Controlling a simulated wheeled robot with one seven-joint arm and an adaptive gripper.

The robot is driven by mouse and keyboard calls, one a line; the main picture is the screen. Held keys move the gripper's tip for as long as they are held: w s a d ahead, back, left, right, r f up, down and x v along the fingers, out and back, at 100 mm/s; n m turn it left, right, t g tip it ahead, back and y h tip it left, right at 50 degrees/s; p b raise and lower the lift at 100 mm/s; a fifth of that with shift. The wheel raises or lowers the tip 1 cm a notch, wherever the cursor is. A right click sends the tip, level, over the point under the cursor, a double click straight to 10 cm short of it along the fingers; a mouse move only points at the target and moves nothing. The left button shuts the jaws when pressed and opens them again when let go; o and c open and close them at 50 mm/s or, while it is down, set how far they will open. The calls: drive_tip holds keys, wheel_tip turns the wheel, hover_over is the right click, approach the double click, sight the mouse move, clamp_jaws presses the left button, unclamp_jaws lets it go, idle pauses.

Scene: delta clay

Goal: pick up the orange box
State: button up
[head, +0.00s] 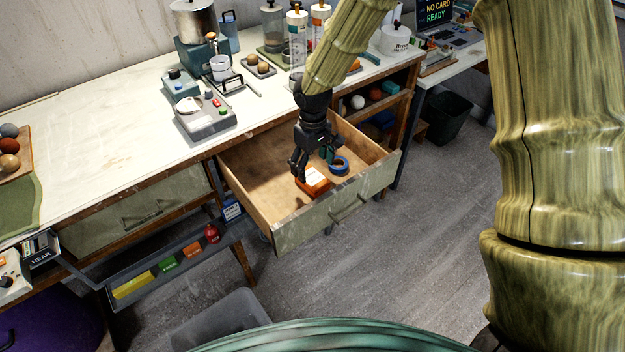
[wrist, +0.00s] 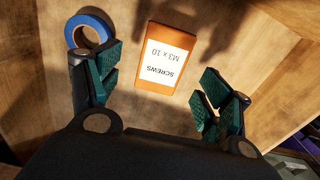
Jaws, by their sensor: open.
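The orange box (head: 313,182) lies in the open wooden drawer, near its front wall. It has a white label, and in the wrist view the box (wrist: 166,57) reads "SCREWS M3 x 10". My gripper (head: 314,171) reaches down into the drawer, just behind and above the box. In the wrist view my gripper (wrist: 154,91) is open, with green pads on both fingers. The box sits between the lines of the two fingers, a little beyond the tips, and nothing is held.
A blue tape roll (head: 339,165) lies in the drawer to the right of the box, and the roll (wrist: 91,30) is near the left finger in the wrist view. The drawer's front wall (head: 335,212) and side walls surround them. The workbench top (head: 110,130) stands behind.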

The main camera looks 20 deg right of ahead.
sight(312, 176)
drive_tip(key=shift+s+f+p, duration=0.1)
drive_tip(key=shift+f+p, duration=0.35)
drive_tip(key=shift+f, duration=2.15)
drive_tip(key=c, duration=1.2)
